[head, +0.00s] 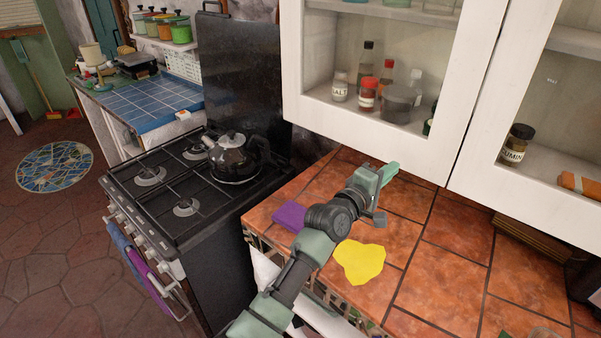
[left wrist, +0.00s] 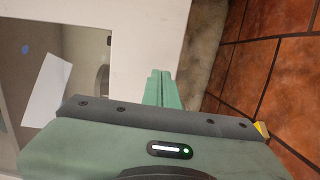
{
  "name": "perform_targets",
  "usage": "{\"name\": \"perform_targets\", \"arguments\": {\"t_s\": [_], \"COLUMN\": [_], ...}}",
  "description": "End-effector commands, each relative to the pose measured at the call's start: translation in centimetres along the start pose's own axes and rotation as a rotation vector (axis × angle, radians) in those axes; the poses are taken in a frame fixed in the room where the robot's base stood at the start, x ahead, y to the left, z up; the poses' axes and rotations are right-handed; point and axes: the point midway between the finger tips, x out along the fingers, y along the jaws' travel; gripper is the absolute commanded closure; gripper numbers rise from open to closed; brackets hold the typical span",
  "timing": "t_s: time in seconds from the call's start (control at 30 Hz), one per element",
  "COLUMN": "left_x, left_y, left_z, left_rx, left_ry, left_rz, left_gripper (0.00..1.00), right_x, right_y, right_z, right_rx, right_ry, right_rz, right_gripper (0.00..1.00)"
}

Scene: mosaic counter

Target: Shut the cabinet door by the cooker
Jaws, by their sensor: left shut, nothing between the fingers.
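The cabinet door by the cooker (head: 437,150) is a white frame with a clear pane, on the wall cabinet right of the cooker (head: 190,185). It looks shut or nearly so, about level with the door to its right; a small gap cannot be ruled out. My left gripper (head: 388,172) is shut and empty, just in front of the door's lower rail and above the tiled counter. In the left wrist view its fingers (left wrist: 160,88) lie over the white frame's lower edge (left wrist: 146,35). Whether they touch it cannot be told. My right gripper is not in view.
A second white cabinet door (head: 480,165) is on the right. Jars and bottles stand behind the panes. A dark kettle (head: 235,158) is on the cooker. A yellow cloth (head: 362,262) and a purple item (head: 289,217) lie on the counter (head: 440,270), which is otherwise largely clear.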

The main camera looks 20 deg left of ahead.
Motion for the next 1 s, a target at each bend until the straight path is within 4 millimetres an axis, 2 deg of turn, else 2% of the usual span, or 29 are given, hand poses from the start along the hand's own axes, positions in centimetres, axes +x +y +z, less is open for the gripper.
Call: {"name": "perform_targets", "arguments": {"t_s": [0.17,0.53,0.77,0.87,0.97,1.0], "left_x": [-0.9,-6.5,-8.0,-8.8,-11.3,-12.8], "left_y": [-0.2,-0.2,-0.1,-1.3,-4.8,-6.7], "left_z": [0.0,0.0,0.0,0.0,0.1,0.1], "left_rx": [-0.001,0.000,0.001,0.039,0.152,0.219], "left_ry": [0.000,0.001,0.001,-0.002,-0.013,-0.023], "left_rz": [0.000,0.001,-0.001,-0.035,-0.135,-0.193], "left_gripper": [1.00,1.00,1.00,1.00,1.00,1.00], "right_x": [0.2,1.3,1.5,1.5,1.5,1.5], "right_y": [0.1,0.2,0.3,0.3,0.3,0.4], "right_z": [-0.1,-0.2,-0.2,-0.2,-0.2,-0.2], "right_rx": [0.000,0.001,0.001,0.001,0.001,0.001], "right_ry": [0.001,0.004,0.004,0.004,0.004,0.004], "right_rz": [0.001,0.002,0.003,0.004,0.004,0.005], "right_gripper": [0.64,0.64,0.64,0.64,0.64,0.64]}}
